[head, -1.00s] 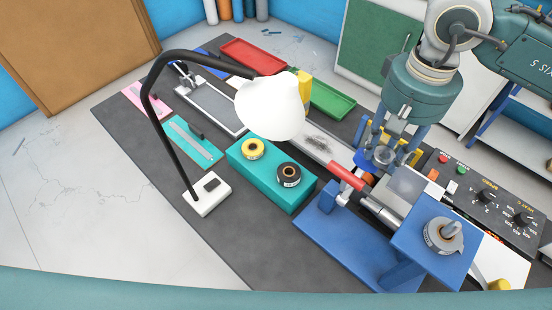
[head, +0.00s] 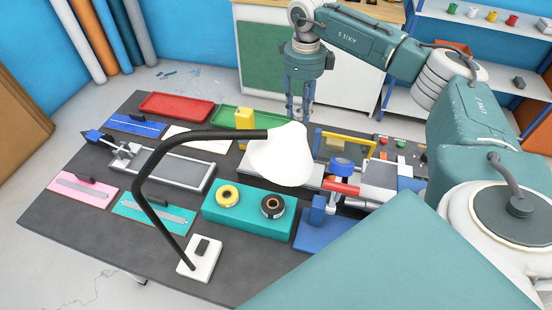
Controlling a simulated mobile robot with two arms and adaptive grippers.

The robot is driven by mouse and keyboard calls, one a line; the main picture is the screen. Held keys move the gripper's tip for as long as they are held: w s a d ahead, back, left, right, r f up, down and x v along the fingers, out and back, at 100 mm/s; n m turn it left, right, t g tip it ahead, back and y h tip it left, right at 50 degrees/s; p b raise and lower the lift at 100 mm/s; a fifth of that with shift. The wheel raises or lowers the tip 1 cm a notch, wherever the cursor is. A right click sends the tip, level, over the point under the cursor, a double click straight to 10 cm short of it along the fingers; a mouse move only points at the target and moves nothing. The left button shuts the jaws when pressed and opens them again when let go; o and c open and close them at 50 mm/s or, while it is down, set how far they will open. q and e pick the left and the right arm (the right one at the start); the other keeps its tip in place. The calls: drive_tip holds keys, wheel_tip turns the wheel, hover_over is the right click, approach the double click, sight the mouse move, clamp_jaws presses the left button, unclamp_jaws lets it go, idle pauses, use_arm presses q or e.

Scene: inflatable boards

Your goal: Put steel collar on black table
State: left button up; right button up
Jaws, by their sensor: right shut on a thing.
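The black table (head: 90,228) is a long dark surface crowded with tools and trays. My right gripper (head: 298,113) points down over the table's back part, behind the white lamp shade and beside the green tray's right end. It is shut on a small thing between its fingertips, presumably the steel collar. My left gripper is not in view.
The black lamp (head: 150,165) with its white shade (head: 283,158) stands in front of the gripper. A green tray (head: 225,120), red tray (head: 176,105), teal block (head: 245,222) with two spools and blue fixture (head: 318,235) occupy the table. Bare surface shows at the front left.

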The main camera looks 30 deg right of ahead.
wheel_tip(320, 180, down, 15)
drive_tip(key=b, duration=1.1)
drive_tip(key=shift+d+r, duration=0.1)
drive_tip(key=shift+f+b, duration=0.35)
drive_tip(key=shift+f, duration=0.25)
wheel_tip(320, 180, down, 4)
drive_tip(key=b, duration=0.3)
drive_tip(key=shift+s+r, duration=0.15)
drive_tip(key=shift+r, duration=0.05)
